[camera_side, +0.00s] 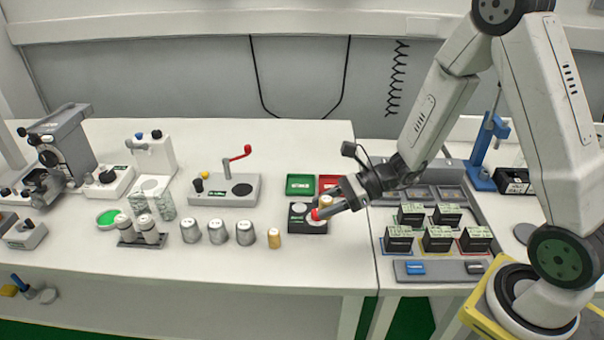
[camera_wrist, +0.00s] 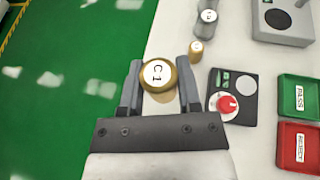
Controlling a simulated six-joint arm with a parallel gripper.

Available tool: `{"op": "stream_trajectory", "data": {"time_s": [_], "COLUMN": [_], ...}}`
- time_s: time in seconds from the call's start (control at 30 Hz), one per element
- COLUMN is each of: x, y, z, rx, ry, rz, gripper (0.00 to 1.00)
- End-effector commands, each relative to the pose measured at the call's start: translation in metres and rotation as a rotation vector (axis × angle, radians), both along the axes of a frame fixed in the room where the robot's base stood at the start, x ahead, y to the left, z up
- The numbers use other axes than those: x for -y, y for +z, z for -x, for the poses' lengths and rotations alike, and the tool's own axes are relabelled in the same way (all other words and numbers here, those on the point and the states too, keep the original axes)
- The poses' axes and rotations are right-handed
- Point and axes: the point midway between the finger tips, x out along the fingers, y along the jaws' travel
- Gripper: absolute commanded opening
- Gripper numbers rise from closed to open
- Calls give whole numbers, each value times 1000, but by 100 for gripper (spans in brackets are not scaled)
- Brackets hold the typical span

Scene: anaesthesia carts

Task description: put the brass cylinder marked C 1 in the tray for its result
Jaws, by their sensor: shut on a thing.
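The brass cylinder marked C 1 (camera_wrist: 158,73) is between the two fingers of my gripper (camera_wrist: 159,80) in the wrist view, its labelled top facing the camera. My gripper is shut on it. In the side view, the brass cylinder (camera_side: 326,201) shows partly behind my fingers, near the black device. The green tray marked PASS (camera_wrist: 300,95) and the red tray marked REJECT (camera_wrist: 298,145) lie to the right in the wrist view. In the side view, the green tray (camera_side: 300,184) and red tray (camera_side: 328,181) are behind the device. Both look empty.
The black device (camera_wrist: 236,88) has a red knob, a pale disc and a small green patch. Another brass cylinder (camera_side: 274,238) stands left of it, beside several grey cylinders (camera_side: 217,231). A grey unit with a red lever (camera_side: 226,188) stands further back. The front bench strip is clear.

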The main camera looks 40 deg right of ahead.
Motion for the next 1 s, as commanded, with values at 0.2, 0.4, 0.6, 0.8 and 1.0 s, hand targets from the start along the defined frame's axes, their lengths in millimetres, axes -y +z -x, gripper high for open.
{"op": "stream_trajectory", "data": {"time_s": [0.2,0.4,0.6,0.8,1.0], "x": [-16,-25,-27,-22,-11], "y": [-9,-17,-25,-33,-39], "z": [28,56,85,114,140], "rx": [0,1,1,0,1], "ry": [234,453,677,908,1143], "rz": [-1,0,-2,-1,-1], "gripper": [0,0,0,0,0]}}
